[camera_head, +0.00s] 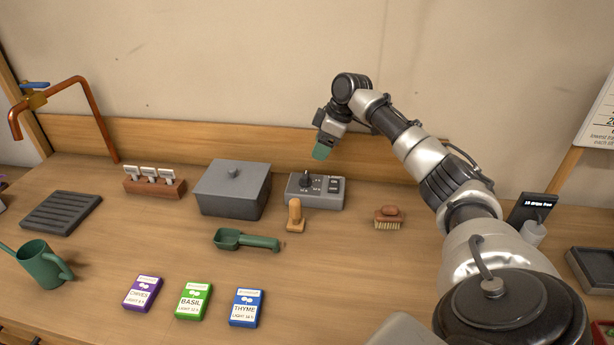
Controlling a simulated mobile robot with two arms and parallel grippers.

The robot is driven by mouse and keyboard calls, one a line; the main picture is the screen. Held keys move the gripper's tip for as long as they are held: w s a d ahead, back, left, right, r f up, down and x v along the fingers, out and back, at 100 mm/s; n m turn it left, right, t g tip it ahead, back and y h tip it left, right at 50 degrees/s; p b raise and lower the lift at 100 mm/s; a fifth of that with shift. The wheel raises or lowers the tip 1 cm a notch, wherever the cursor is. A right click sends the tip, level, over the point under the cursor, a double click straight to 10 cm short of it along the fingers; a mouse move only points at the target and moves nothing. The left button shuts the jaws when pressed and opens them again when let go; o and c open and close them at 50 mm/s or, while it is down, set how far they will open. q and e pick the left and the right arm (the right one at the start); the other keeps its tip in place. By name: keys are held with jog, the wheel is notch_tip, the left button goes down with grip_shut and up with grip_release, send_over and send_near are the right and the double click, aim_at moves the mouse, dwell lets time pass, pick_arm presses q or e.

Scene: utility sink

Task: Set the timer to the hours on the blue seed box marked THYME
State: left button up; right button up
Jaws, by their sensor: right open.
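The blue seed box marked THYME (246,308) lies on the counter at the front, label up; a light line is printed under the name, but its number is too small to read surely. The timer, a grey box (325,203), stands at the back near the wall board. It has a black dial knob (307,179) with small marks beside it and a dark switch panel (334,184). My right gripper (322,152) is open and empty, above and slightly behind the timer, its teal fingertips pointing down, apart from the knob. My left gripper is not in view.
A wooden dibber (295,216) stands close in front of the timer, with a green scoop (247,240) nearer. A grey lidded box (232,190) is left of the timer and a brush (388,218) right. Purple (142,293) and green (193,301) seed boxes lie beside the blue one.

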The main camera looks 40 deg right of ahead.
aim_at(305, 175)
jog(key=p+x, duration=0.1)
jog(key=x, duration=0.9)
jog(key=shift+s+a, duration=0.1)
jog(key=shift+a, duration=0.05)
jog(key=shift+r, duration=0.1)
jog(key=c, duration=0.9)
